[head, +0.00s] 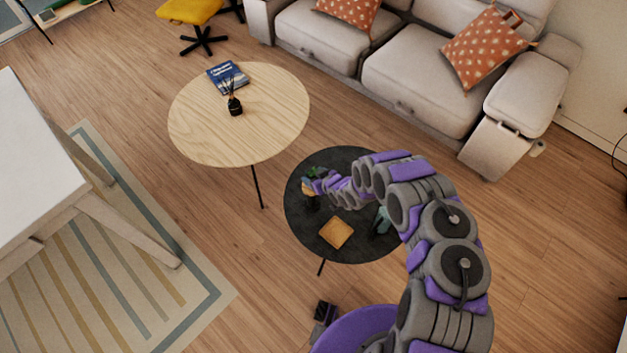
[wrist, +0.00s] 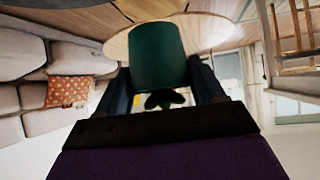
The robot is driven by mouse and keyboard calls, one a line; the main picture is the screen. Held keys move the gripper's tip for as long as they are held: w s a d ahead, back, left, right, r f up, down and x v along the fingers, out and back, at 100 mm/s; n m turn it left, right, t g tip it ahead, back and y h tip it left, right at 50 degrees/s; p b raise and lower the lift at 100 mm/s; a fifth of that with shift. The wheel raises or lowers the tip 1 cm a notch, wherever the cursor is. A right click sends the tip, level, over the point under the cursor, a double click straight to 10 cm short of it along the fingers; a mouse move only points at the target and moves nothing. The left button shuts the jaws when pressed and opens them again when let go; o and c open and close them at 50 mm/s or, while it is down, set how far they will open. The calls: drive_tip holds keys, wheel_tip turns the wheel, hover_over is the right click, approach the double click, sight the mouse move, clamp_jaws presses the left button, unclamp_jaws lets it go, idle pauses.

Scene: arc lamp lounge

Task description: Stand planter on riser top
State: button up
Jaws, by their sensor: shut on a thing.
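My gripper (wrist: 161,88) is shut on the planter, a dark teal pot (wrist: 159,52) with dark green leaves (wrist: 165,99). In the wrist view the pot sits between the two fingers. In the head view my gripper (head: 318,184) is over the left back part of the dark round table (head: 297,216), with a small green patch at its tip, too small to tell apart clearly. The riser looks to be the square wooden block (head: 336,232) on the same table, nearer the front, its top bare. I cannot tell whether the planter touches the table.
A small tan-orange item (head: 307,188) shows beside my gripper. A pale blue-grey object (head: 382,221) stands right of the block, partly behind my arm. A light wood round table (head: 270,128) holds a book (head: 228,77) and a black diffuser (head: 235,105). A sofa (head: 420,85) stands behind.

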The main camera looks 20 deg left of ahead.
drive_tip(key=shift+w+a, duration=0.3)
drive_tip(key=shift+a, duration=0.15)
drive_tip(key=f, duration=0.2)
drive_tip(key=a+f+b, duration=0.1)
drive_tip(key=f, duration=0.1)
drive_tip(key=shift+d, duration=0.15)
drive_tip(key=shift+d+r, duration=0.15)
drive_tip(key=shift+d, duration=0.25)
drive_tip(key=o, duration=0.8)
drive_tip(key=shift+a, duration=0.1)
drive_tip(key=o, duration=0.4)
drive_tip(key=shift+a+f, duration=0.25)
drive_tip(key=shift+a, duration=0.05)
drive_tip(key=shift+s+d+r, duration=0.1)
drive_tip(key=shift+d+r, duration=0.25)
drive_tip(key=shift+d, duration=0.05)
drive_tip(key=p+v, duration=0.2)
drive_tip(key=v, duration=0.9)
drive_tip(key=shift+s+d+r, duration=0.1)
drive_tip(key=shift+s+r, duration=0.05)
drive_tip(key=shift+s, duration=0.05)
